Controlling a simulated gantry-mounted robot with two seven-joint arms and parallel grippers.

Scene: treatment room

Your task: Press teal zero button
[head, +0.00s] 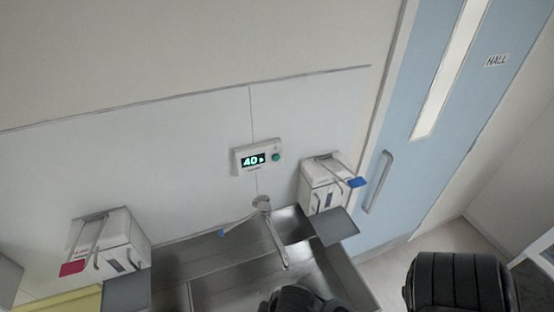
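The teal button (276,156) is a small round button on the right side of a white wall timer (237,162). The timer's dark display (253,160) reads 40 s in teal digits. The timer is fixed to the white wall panel above the sink. No gripper fingers show in the head view, and nothing covers or touches the button.
A steel sink (205,255) with a faucet (270,230) lies below the timer. Wall dispensers flank it: one with a red lever (72,268) at left, one with a blue lever (357,182) at right. A blue door (400,180) stands at right. The wall around the timer is clear.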

